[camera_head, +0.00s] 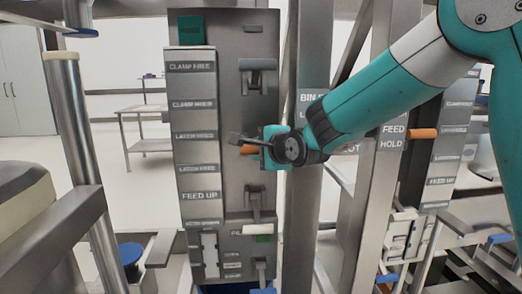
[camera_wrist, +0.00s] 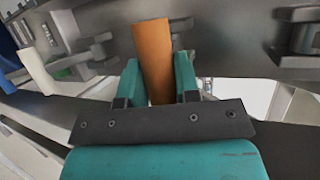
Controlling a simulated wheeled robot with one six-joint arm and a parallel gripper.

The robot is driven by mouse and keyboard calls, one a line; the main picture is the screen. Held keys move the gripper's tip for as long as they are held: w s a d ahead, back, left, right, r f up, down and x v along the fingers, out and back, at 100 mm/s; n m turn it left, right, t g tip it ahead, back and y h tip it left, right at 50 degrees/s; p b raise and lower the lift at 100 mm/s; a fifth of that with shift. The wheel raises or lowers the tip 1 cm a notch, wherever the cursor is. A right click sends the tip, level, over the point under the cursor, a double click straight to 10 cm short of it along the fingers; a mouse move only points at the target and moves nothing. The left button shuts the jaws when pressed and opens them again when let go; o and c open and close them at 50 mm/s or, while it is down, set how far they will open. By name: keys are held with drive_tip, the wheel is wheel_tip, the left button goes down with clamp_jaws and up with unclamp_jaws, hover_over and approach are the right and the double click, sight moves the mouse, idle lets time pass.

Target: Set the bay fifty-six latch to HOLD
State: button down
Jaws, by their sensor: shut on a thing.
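My gripper (camera_head: 268,147) is in front of the tall grey latch panel (camera_head: 235,120) in the head view. It is shut on an orange handle (camera_head: 249,149), whose left end sticks out past the jaws. In the wrist view the handle (camera_wrist: 153,50) runs between the two teal fingers (camera_wrist: 157,75). My arm and gripper hide the handle's mount. A second orange handle (camera_head: 423,133) is farther right, beside a post plate (camera_head: 391,136) reading FEED and HOLD. A sign starting with "BIN" (camera_head: 313,97) is partly covered by my arm, and I cannot read a bay number.
A label strip (camera_head: 195,135) reads CLAMP FREE near its top and FEED UP lower down. Metal brackets (camera_head: 257,77) stick out above and below my gripper. Upright posts (camera_head: 312,190) stand close on the right. A round column (camera_head: 80,150) stands at the left.

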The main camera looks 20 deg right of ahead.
drive_tip(key=c, duration=0.8)
unclamp_jaws()
drive_tip(key=shift+r, duration=0.1)
drive_tip(key=shift+c, duration=0.2)
drive_tip(key=b+v, duration=0.1)
drive_tip(key=v, duration=1.6)
drive_tip(key=shift+s, duration=0.25)
